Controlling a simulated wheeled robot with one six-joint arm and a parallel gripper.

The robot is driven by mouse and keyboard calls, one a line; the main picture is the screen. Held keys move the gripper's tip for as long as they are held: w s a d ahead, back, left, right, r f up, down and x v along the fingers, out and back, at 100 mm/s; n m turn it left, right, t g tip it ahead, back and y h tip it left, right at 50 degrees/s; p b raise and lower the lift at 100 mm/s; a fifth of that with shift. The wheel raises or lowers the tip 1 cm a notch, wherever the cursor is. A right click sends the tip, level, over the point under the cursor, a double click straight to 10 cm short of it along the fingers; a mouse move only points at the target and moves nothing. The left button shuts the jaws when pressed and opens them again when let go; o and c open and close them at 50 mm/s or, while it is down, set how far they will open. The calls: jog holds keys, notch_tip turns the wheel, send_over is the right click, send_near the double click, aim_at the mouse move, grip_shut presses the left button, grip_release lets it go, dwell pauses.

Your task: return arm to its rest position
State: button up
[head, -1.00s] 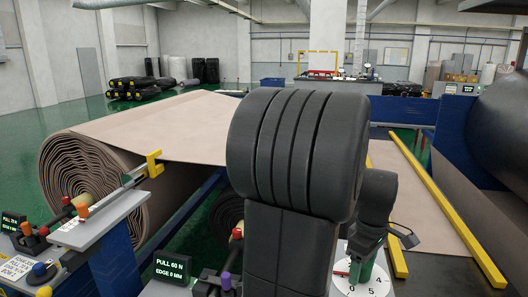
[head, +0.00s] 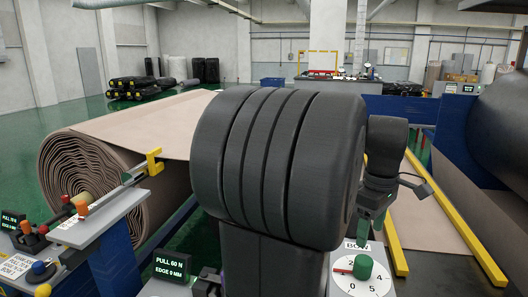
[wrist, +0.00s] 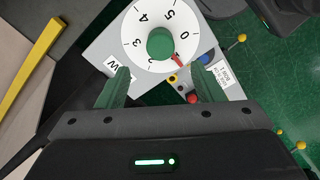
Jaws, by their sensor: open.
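My gripper (wrist: 157,88) is open and empty in the wrist view, its two green fingers spread apart. Past them is a white dial (wrist: 140,22) with numbers, a green knob (wrist: 161,44) and a red pointer. The knob appears between the fingertips in the picture, with no finger touching it. In the head view the dial (head: 376,284) and its knob (head: 363,267) are at the lower right. My dark arm fills the middle there, and my gripper (head: 366,232) shows only partly above the knob, its fingers mostly hidden.
A large layered roll (head: 85,180) stands at left, its sheet (head: 150,122) running back. A console with a display (head: 172,266) is at the bottom. Yellow rails (head: 450,215) and a dark roll (head: 505,125) are at right. Red and blue buttons (wrist: 193,98) sit beside the dial.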

aim_at(364, 260)
notch_tip(364, 260, down, 10)
jog(key=shift+s+f+p, duration=0.1)
jog(key=shift+f+p, duration=0.05)
jog(key=shift+p, duration=0.3)
jog(key=shift+m, duration=0.4)
jog(key=m+b, duration=0.1)
jog(key=m, duration=0.3)
jog(key=shift+m, duration=0.3)
jog(key=m, duration=0.5)
jog(key=shift+b, duration=0.4)
jog(key=m+b, duration=0.1)
jog(key=m, duration=0.5)
jog(key=shift+m+b, duration=0.85)
jog(key=shift+m, duration=1.55)
